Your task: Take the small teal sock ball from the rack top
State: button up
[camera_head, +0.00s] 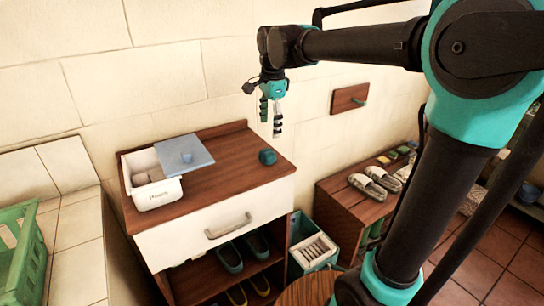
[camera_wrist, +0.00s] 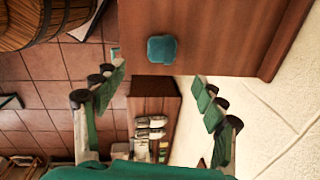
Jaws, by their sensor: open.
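The small teal sock ball (camera_head: 267,156) sits on the wooden rack top (camera_head: 225,170), near its right end. It also shows in the wrist view (camera_wrist: 162,49), near the upper middle, close to the edge of the rack top (camera_wrist: 215,30). My gripper (camera_head: 271,117) hangs in the air above the rack top, fingers pointing down, apart from the ball. In the wrist view my gripper (camera_wrist: 160,95) has its two fingers spread wide with nothing between them.
A white labelled bin (camera_head: 158,192) with a blue-grey lid (camera_head: 184,155) stands left on the rack top. A lower bench (camera_head: 345,195) with slippers (camera_head: 375,182) is at right. A wall board with a peg (camera_head: 349,98) is behind. The rack top around the ball is clear.

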aim_at(268, 152)
jog(key=f, duration=0.7)
jog(key=shift+w+a, duration=0.3)
jog(key=shift+w, duration=0.05)
jog(key=shift+w+a+f, duration=0.1)
jog(key=shift+w+f, duration=0.1)
jog(key=shift+f, duration=1.1)
jog(key=shift+w+a+f, duration=0.1)
jog(key=shift+w+f, duration=0.1)
jog(key=shift+f, duration=1.05)
jog(key=c, duration=1.1)
jog(key=shift+r, duration=0.15)
